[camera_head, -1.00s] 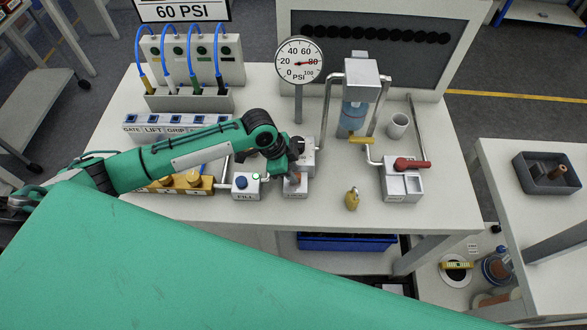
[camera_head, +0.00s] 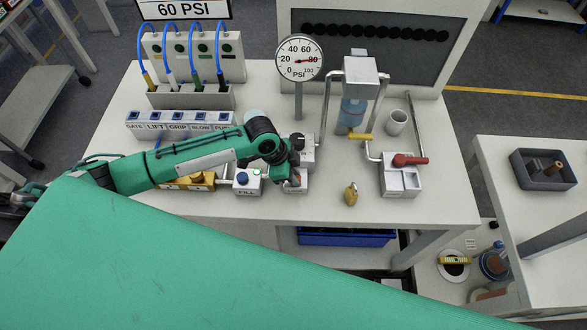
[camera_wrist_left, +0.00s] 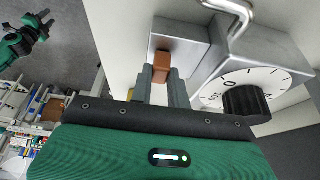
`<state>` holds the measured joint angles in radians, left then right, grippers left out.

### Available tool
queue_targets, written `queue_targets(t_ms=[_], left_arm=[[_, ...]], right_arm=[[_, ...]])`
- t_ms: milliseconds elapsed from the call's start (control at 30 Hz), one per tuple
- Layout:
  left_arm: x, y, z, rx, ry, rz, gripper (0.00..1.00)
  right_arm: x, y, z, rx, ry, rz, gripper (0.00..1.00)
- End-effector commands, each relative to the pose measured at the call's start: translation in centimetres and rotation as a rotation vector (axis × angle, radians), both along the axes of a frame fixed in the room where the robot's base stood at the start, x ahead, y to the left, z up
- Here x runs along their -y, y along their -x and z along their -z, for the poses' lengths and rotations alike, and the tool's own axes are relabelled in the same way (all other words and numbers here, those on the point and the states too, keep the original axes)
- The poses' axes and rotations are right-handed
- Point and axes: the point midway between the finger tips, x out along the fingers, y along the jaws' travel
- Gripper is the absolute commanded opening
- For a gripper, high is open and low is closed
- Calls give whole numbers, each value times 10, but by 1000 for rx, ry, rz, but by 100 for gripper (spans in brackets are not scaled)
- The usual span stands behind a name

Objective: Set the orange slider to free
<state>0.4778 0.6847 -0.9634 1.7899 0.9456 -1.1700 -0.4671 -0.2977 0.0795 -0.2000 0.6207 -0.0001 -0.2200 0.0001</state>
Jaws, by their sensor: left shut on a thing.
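The orange slider (camera_wrist_left: 161,68) stands up from a slot in a light grey box (camera_wrist_left: 180,38) in the left wrist view. My left gripper (camera_wrist_left: 161,80) is shut on it, one grey finger on each side. In the head view the left gripper (camera_head: 294,173) is over the small box (camera_head: 295,188) right of the FILL box, and its wrist hides most of the slider. I cannot read the markings at the slider's ends. A green and black gripper, which looks like my right one (camera_wrist_left: 40,25), shows small at the wrist view's top left, away from the slider.
A box with a black dial knob (camera_wrist_left: 247,99) stands close to the right of the slider box. The FILL box (camera_head: 247,186) is just left. A pressure gauge (camera_head: 300,58) stands behind. A yellow padlock-like object (camera_head: 351,194) lies to the right, with clear table around it.

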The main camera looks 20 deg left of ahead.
Motion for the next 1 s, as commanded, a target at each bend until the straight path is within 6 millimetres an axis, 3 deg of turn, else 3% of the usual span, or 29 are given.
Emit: queue_targets(t_ms=[267,300,333,867,1000], left_arm=[[2,4,1,-6,2,3,0],[2,4,1,-6,2,3,25],[2,4,1,-6,2,3,27],[1,2,0,-3,1,1,27],[-4,3,-9,0,1,1,27]], right_arm=[[1,7,-1,-9,1,0,36],[1,5,-1,-6,1,0,36],[0,3,-1,-4,1,0,36],[0,1,-1,-1,0,0,36],[0,2,4,-2,0,0,36]])
